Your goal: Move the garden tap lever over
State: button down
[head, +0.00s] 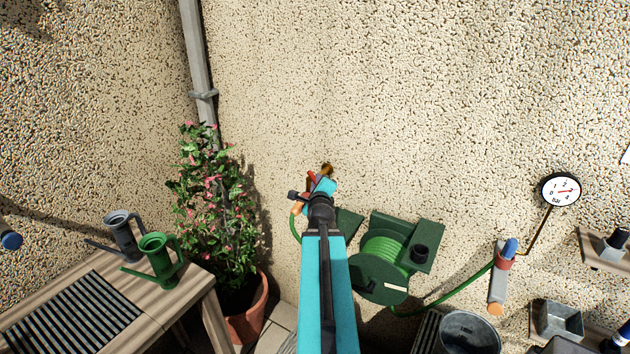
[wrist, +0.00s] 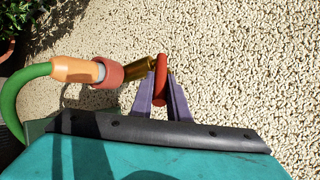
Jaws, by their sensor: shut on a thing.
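The garden tap (wrist: 143,70) has a brass body and sticks out from the pebbled wall. Its red lever (wrist: 161,80) stands between the two purple fingers of my gripper (wrist: 163,88), which are shut on it. In the head view the tap (head: 327,169) and the red lever (head: 311,176) show just beyond my gripper (head: 316,181), and my arm hides part of them. A red collar (wrist: 109,73) and an orange hose connector (wrist: 76,70) join the tap to a green hose (wrist: 14,100), left of the fingers in the wrist view.
A green hose reel (head: 380,279) is mounted to the right of my arm. A pressure gauge (head: 560,190) is on the wall at right. A potted flowering plant (head: 218,210) and a slatted bench (head: 150,310) with watering cans (head: 159,257) stand at left.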

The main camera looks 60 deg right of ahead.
jog(key=shift+a+f, duration=0.1)
jog(key=shift+f, duration=0.15)
jog(key=c, duration=1.8)
grip_release()
jog(key=shift+c, duration=0.2)
jog(key=shift+o, duration=0.6)
jog(key=shift+r, duration=0.15)
